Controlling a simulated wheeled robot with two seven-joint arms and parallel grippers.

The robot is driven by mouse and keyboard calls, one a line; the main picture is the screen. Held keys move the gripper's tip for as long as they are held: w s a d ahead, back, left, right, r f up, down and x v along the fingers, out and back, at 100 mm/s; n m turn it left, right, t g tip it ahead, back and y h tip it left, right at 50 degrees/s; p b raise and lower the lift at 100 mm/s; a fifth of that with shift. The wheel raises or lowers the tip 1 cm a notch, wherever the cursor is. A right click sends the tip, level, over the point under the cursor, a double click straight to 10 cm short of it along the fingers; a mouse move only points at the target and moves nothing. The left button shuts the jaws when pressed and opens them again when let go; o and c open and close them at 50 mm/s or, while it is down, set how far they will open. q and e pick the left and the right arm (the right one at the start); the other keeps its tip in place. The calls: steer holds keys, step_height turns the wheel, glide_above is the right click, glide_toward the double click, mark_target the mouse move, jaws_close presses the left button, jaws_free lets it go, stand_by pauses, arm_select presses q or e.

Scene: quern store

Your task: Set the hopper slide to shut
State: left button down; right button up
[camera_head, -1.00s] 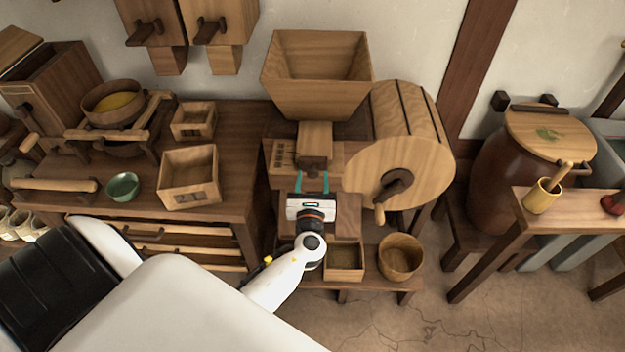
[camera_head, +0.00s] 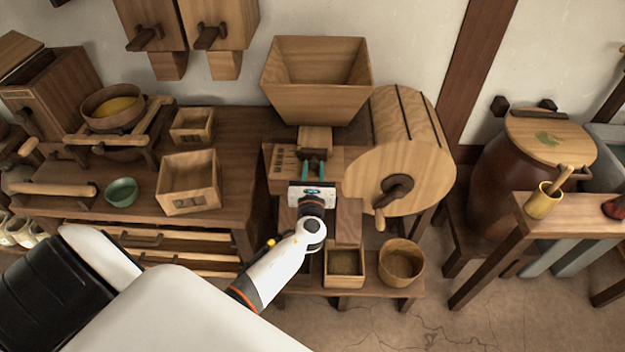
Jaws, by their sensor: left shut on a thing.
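The hopper (camera_head: 317,85) is a wide wooden funnel box above the mill. Its wooden slide (camera_head: 315,138) sticks out below the hopper's front. A short stretch of it shows, with a darker front end. My left gripper (camera_head: 314,168) has its teal fingers at this front end, shut on it. The gripper's white body and wrist hide part of the mill behind. A pale plate with several dark marks (camera_head: 284,162) lies left of the slide. My right gripper is not in view.
A wooden drum with a crank (camera_head: 397,187) stands close on the right of my gripper. A square box (camera_head: 345,262) and a round tub (camera_head: 401,260) stand below. A bench with an open box (camera_head: 189,180) and a green bowl (camera_head: 121,191) is on the left.

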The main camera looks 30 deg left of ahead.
arm_select(q)
steer(key=c, duration=1.4)
jaws_free()
steer(key=shift+a+r, duration=0.1)
steer(key=shift+r, duration=0.05)
steer(key=shift+c, duration=0.2)
steer(key=o, duration=0.4)
steer(key=shift+w, duration=0.15)
steer(key=shift+c, duration=0.2)
steer(key=b+v, duration=0.1)
steer(key=v, duration=1.1)
steer(key=shift+f, duration=0.25)
